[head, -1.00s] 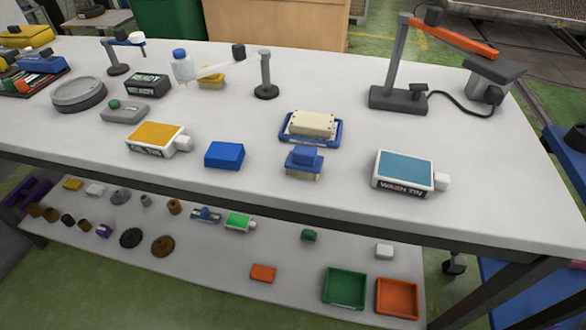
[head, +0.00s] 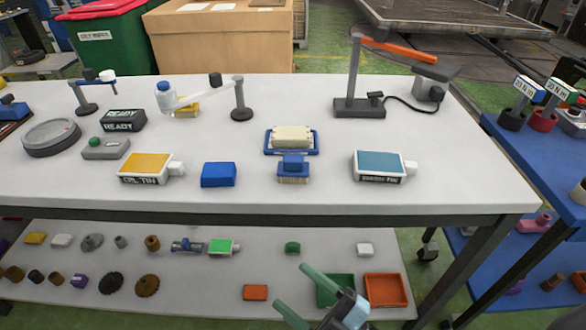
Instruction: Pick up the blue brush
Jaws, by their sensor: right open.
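The blue brush (head: 293,168) stands on the white table near its front edge, its blue handle block up and its pale bristles down. It is just in front of a blue tray (head: 268,150) that holds a cream block. My right gripper (head: 296,291) is at the bottom of the head view, in front of the table and lower in the picture than the brush. Its two green fingers are spread apart with nothing between them. It is clear of the brush. My left gripper is out of view.
A lamp-like stand (head: 358,106) is behind. The lower shelf (head: 205,291) holds small parts, a green bin and an orange bin (head: 386,289).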

